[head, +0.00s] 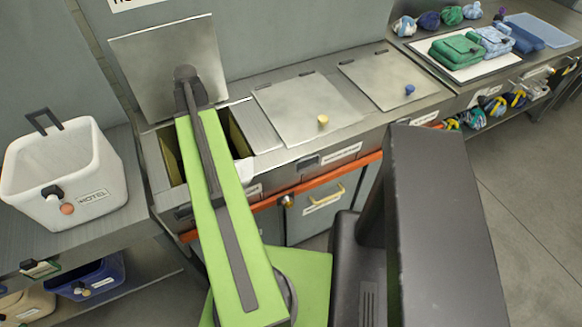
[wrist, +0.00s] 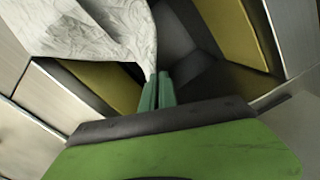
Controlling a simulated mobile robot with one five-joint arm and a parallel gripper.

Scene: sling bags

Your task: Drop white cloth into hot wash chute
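My gripper (wrist: 157,90) is down in the open chute of the counter. Its two green fingers are nearly together, with the tapered corner of the white cloth (wrist: 95,25) pinched at their tips. The cloth spreads up and left from the fingers in the wrist view. In the head view only a small white piece of cloth (head: 245,170) shows at the chute's right edge; my arm hides the gripper. The open chute (head: 170,160) has yellow inner side panels (wrist: 245,30) and a dark inside. Its metal lid (head: 150,60) stands raised behind it.
Two shut lids lie to the right, one with a yellow knob (head: 323,120), one with a blue knob (head: 409,90). A white basket (head: 85,195) stands on the left counter. Folded towels (head: 455,50) lie on a tray at far right. An orange rail (head: 325,188) runs along the front.

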